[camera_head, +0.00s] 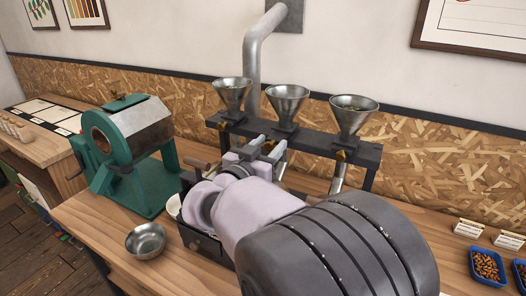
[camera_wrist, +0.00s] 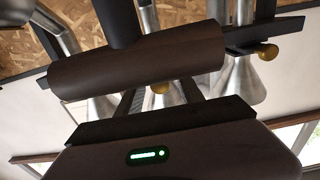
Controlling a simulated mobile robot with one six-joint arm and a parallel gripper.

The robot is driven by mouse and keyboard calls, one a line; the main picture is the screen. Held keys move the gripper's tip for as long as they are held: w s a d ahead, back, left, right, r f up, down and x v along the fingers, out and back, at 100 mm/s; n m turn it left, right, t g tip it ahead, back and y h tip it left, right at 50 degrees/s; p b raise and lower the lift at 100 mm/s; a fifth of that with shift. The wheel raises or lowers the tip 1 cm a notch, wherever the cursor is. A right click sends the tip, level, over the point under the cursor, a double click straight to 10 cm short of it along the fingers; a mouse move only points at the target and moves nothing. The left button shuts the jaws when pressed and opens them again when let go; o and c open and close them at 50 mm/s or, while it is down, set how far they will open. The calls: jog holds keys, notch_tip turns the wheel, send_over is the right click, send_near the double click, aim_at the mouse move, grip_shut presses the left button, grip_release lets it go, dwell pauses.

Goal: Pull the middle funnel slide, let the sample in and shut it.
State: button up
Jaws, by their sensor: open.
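Three metal funnels stand in a row on a dark rack (camera_head: 318,139). The middle funnel (camera_head: 287,101) is between the left funnel (camera_head: 232,92) and the right funnel (camera_head: 352,114). A brass knob shows below each; the middle slide's knob (camera_head: 267,147) is small and partly hidden. My gripper (camera_head: 269,143) is open, its two pale fingers reaching toward the rack around the middle knob's place. I cannot tell whether they touch it. In the inverted wrist view, the middle knob (camera_wrist: 160,88) shows below a brown cylinder, and another brass knob (camera_wrist: 268,52) is at right. The middle slide's position is unclear.
A green roaster (camera_head: 124,150) stands left on the wooden bench. A metal bowl (camera_head: 146,240) is in front of it. A blue tray of beans (camera_head: 487,266) is at the right edge. The brown cylinder (camera_wrist: 135,62) crosses the wrist view close up. My arm hides much of the bench.

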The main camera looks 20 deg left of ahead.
jog(key=s+a+p, duration=0.1)
jog(key=s, duration=1.6)
jog(key=shift+a, duration=0.15)
dwell(0.3)
